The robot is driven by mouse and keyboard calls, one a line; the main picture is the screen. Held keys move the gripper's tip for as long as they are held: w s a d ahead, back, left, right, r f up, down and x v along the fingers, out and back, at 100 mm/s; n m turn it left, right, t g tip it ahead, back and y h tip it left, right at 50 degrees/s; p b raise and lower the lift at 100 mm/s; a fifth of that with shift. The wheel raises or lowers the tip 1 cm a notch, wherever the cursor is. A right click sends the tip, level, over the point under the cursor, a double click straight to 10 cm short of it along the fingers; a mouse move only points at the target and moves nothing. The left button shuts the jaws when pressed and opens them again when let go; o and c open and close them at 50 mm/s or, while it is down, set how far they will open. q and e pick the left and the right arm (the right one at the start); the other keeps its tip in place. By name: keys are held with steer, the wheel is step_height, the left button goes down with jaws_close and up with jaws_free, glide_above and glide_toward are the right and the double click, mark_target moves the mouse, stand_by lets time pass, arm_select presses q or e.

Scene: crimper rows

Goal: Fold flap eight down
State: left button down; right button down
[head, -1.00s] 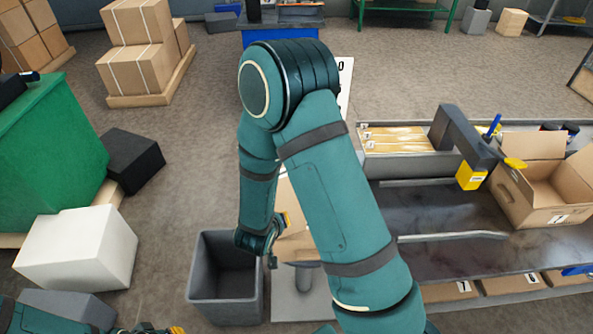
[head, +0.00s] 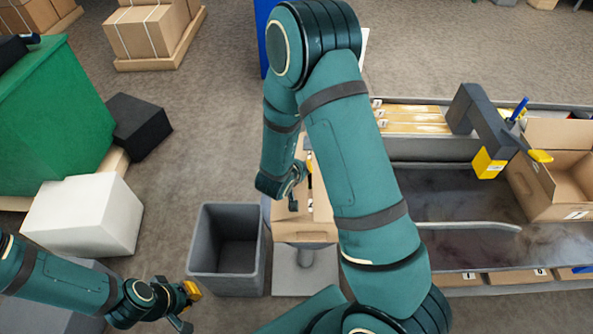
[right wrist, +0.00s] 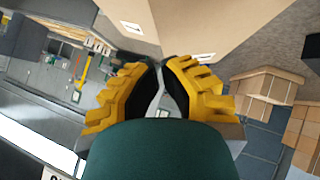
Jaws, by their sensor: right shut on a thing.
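A cardboard box (head: 305,232) sits on a grey stand at the centre of the head view, partly hidden behind my right arm. Cardboard panels with small white labels (right wrist: 175,30) fill the top of the right wrist view; I cannot read a number eight on them. My right gripper (head: 296,196) is over the box. In the right wrist view its yellow fingers (right wrist: 160,85) are shut on a thin pale thing at the cardboard's edge; I cannot tell whether it is a flap. My left gripper (head: 190,307) looks open and empty, low at the left, apart from the box.
A grey open bin (head: 227,281) stands left of the stand. A white block (head: 82,215) and a black block (head: 140,126) are farther left. At right is a dark bench (head: 450,195) with an open carton (head: 568,170) and a yellow-tipped dark post (head: 489,163).

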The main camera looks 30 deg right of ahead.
mark_target(313, 174)
steer(key=shift+x, duration=1.75)
steer(key=shift+s+d+f+b, duration=0.1)
steer(key=shift+f+b, duration=0.05)
steer(key=shift+b, duration=0.15)
steer(key=shift+m+t+y, duration=0.5)
steer(key=shift+m+y, duration=0.1)
steer(key=shift+y, duration=0.3)
steer(key=f+b, duration=0.1)
steer(key=d+f+b, duration=0.1)
steer(key=f+b, duration=0.1)
steer(key=s+d+f+b, duration=0.1)
steer(key=shift+s+f+b, duration=0.15)
steer(key=shift+f+b, duration=0.2)
steer(key=shift+r, duration=0.1)
steer(key=shift+r+p, duration=0.75)
